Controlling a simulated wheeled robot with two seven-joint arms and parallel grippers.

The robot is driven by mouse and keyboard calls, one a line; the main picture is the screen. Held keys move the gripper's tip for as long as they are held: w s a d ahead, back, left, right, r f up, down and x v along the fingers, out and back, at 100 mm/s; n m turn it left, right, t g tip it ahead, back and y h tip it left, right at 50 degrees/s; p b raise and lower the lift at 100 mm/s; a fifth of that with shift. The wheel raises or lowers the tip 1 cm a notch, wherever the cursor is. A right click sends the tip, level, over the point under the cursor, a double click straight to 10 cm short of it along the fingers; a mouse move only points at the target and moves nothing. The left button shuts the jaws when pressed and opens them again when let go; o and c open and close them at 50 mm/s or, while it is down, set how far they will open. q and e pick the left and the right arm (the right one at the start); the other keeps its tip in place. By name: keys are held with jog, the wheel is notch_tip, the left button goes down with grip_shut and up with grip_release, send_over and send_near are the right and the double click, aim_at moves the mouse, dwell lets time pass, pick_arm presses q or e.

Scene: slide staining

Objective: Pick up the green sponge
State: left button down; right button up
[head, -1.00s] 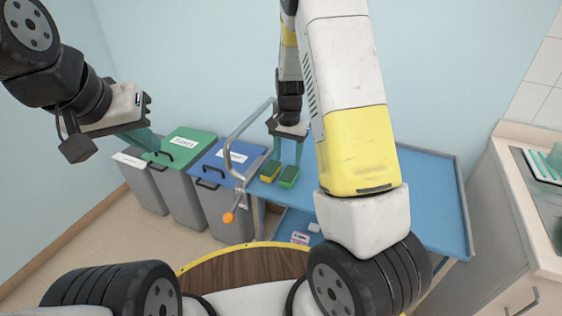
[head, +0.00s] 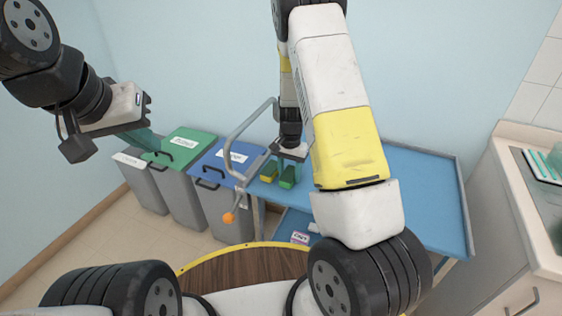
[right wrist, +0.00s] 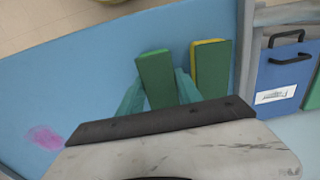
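A green sponge (head: 288,178) lies on the blue table near its left end. Beside it on the left is a second sponge (head: 269,171) with green and yellow layers. My right gripper (head: 287,163) points down over the green sponge with its teal fingers apart. In the right wrist view the green sponge (right wrist: 155,75) shows between the two fingers, and the yellow-edged sponge (right wrist: 212,66) is outside the right-hand finger. I cannot tell whether the fingers touch the green sponge. My left gripper (head: 148,138) hangs in the air at the left, seen from the side, far from the sponges.
The blue table (head: 425,190) has a raised rim and a grey rail (head: 240,135) at its left end. Green (head: 185,141) and blue (head: 228,158) lidded bins stand to the left. A counter (head: 530,200) is at the right. The table's right part is clear.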

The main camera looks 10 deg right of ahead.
aim_at(289, 174)
grip_shut()
jog(key=shift+r, duration=0.8)
notch_tip(289, 174, up, 2)
jog(key=shift+s+r, duration=0.1)
jog(key=s+a+r, duration=0.1)
jog(key=s+a, duration=0.3)
jog(key=s, duration=1.1)
jog(key=shift+s+a, duration=0.15)
jog(key=shift+a, duration=0.05)
jog(key=shift+r, duration=0.1)
